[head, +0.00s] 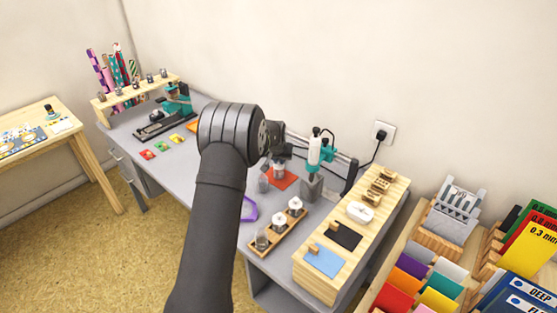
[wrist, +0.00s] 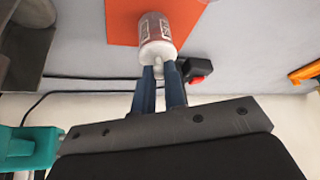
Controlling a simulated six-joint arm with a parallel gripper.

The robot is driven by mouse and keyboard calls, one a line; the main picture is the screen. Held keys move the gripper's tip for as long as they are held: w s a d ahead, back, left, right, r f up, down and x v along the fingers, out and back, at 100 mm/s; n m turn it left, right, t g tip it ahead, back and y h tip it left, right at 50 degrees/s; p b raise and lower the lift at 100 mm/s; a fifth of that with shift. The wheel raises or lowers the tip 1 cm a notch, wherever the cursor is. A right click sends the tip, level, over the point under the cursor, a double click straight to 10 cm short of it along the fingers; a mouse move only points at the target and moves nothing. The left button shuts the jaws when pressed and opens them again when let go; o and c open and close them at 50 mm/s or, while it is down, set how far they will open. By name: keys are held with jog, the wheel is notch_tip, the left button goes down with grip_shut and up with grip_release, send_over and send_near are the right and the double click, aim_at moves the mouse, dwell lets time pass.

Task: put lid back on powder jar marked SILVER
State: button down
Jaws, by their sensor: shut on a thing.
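My gripper (wrist: 166,70) is shut on the small pale knob of a white lid (wrist: 160,49). The lid lines up with the end of a clear jar (wrist: 154,27) with a printed label and dark lettering. The lettering is too blurred to read. I cannot tell whether the lid is seated on the jar or just over it. The jar is at an orange-red sheet (wrist: 130,20). In the head view, my gripper (head: 279,161) is partly hidden by my arm, over the orange sheet (head: 285,177) on the grey bench.
A small grey container (head: 263,184) stands at the sheet's left edge. A wooden tray (head: 265,250) with several jars is in front. A teal tool in a grey stand (head: 311,186) is close on the right. A black cable (wrist: 80,92) lies behind.

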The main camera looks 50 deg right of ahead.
dwell(0.3)
jog(key=c, duration=0.9)
grip_release()
jog(key=shift+r, duration=3.5)
grip_shut()
